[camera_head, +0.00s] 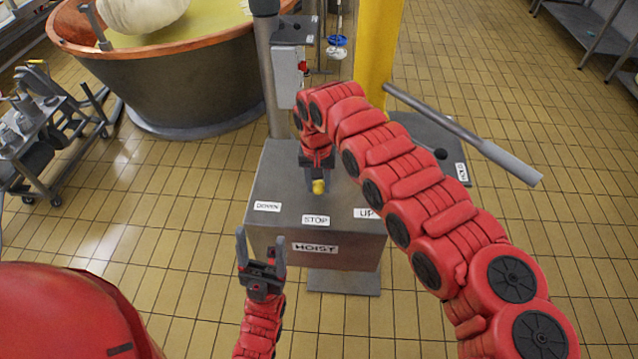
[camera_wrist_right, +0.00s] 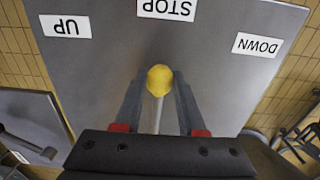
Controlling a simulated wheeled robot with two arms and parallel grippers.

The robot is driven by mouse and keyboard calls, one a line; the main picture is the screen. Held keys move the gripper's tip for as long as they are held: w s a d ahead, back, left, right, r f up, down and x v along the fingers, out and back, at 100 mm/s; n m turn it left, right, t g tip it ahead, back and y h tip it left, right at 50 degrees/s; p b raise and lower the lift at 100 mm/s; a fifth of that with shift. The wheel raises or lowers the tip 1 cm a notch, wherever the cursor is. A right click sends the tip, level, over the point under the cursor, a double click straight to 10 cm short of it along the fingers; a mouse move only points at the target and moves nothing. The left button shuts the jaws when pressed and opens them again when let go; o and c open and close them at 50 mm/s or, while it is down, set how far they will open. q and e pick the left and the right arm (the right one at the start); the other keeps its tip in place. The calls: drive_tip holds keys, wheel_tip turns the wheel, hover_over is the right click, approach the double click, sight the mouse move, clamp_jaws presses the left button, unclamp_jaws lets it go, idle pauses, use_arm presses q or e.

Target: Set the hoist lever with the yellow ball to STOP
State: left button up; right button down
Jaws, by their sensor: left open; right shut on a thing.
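The grey hoist box (camera_head: 262,190) stands below the column, with white labels DOWN (camera_head: 267,206), STOP (camera_head: 316,220) and UP (camera_head: 367,213) along its front edge. The yellow ball (camera_head: 318,187) tops the lever and stands in line with STOP. My right gripper (camera_head: 317,179) reaches down from behind and is shut on the lever. In the right wrist view the yellow ball (camera_wrist_right: 160,79) sits between the fingertips, its thin rod (camera_wrist_right: 157,115) below it, facing the STOP label (camera_wrist_right: 167,8). My left gripper (camera_head: 261,246) is open and empty in front of the box.
A copper vat (camera_head: 180,85) stands at the back left, a tool cart (camera_head: 45,135) at the left. A yellow post (camera_head: 378,45) rises behind the box. Tiled floor is free around the box.

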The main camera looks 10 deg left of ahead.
drive_tip(key=c, duration=0.5)
unclamp_jaws()
drive_tip(key=shift+r, duration=0.15)
drive_tip(key=shift+w+r+b, duration=0.1)
drive_tip(key=shift+r+b, duration=0.2)
drive_tip(key=shift+r, duration=0.05)
wheel_tip(320, 180, up, 16)
drive_tip(key=b, duration=0.2)
drive_tip(key=shift+a+r, duration=0.15)
drive_tip(key=shift+r, duration=0.1)
drive_tip(key=shift+f, duration=0.1)
